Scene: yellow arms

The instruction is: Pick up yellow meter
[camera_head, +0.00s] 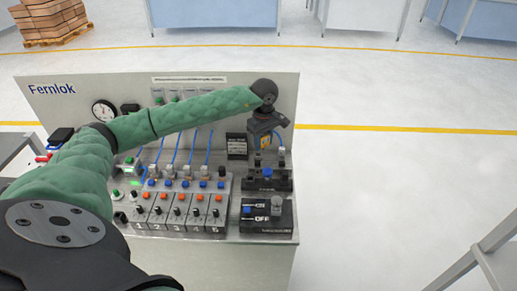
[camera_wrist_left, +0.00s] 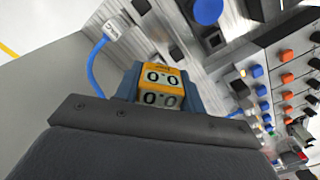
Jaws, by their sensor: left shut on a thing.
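The yellow meter (camera_wrist_left: 160,66) is a small yellow block with displays reading "0.0" in the left wrist view. My left gripper (camera_wrist_left: 160,88) is shut on it, with a finger on each side. Whether the meter still touches the panel cannot be told. My right gripper is not in view.
A test bench with a grey back panel (camera_head: 60,92) marked "Fernlok" carries switches, blue cables and numbered modules (camera_head: 178,222). A black ON/OFF box (camera_head: 267,222) sits at its front right. A blue cable (camera_wrist_left: 92,68) hangs near the gripper.

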